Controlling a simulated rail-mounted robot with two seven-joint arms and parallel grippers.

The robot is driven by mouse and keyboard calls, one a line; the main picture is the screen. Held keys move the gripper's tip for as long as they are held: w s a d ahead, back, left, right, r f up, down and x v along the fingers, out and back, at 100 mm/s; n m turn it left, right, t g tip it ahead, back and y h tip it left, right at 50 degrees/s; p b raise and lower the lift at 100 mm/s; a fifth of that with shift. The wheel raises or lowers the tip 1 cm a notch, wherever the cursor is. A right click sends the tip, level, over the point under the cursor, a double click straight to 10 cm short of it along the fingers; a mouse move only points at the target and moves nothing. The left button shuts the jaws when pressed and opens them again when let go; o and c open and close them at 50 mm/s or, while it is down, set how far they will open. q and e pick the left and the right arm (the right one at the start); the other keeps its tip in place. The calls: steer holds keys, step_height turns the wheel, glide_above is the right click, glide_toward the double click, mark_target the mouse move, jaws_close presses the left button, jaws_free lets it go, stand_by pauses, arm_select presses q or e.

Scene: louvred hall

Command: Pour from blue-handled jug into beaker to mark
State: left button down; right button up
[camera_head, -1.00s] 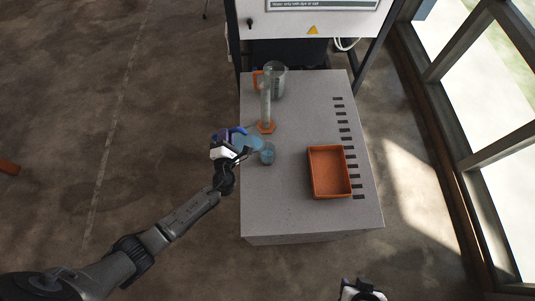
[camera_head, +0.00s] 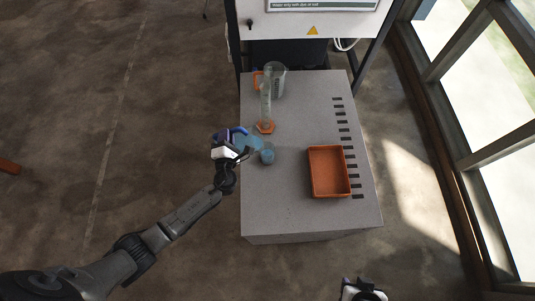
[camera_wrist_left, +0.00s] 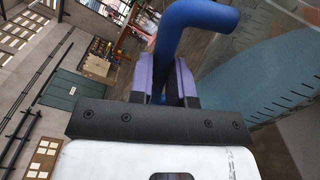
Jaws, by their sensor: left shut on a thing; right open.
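My left gripper (camera_head: 233,144) is shut on the blue handle of the jug; the handle (camera_wrist_left: 195,20) shows between its purple fingers (camera_wrist_left: 168,78) in the left wrist view. The clear jug (camera_head: 254,144) holds light blue liquid and appears tilted to the right, its body also large in the left wrist view (camera_wrist_left: 270,80). The small beaker (camera_head: 267,157) stands on the table just below and right of the jug, with blue inside. Its mark and exact level are too small to read. My right gripper (camera_head: 362,291) is open and empty at the bottom edge.
A tall clear cylinder on an orange base (camera_head: 266,127) and a clear jug with an orange handle (camera_head: 277,80) stand behind on the grey table (camera_head: 290,215). An orange tray (camera_head: 329,194) lies to the right beside a row of dark slots. The table front is clear.

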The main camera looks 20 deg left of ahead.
arm_select(q)
steer(key=shift+r, duration=0.15)
steer(key=f+b, duration=0.1)
steer(key=a+f+n+b, duration=0.1)
steer(key=f+n+b, duration=0.1)
steer(key=f, duration=0.1)
steer(key=shift+s+a+b, duration=0.3)
steer(key=shift+s+b, duration=0.05)
steer(key=shift+b, duration=0.05)
steer(key=shift+s+a+f+n+b, duration=0.15)
steer(key=shift+a+f+n+b, duration=0.15)
steer(key=shift+n+b, duration=0.2)
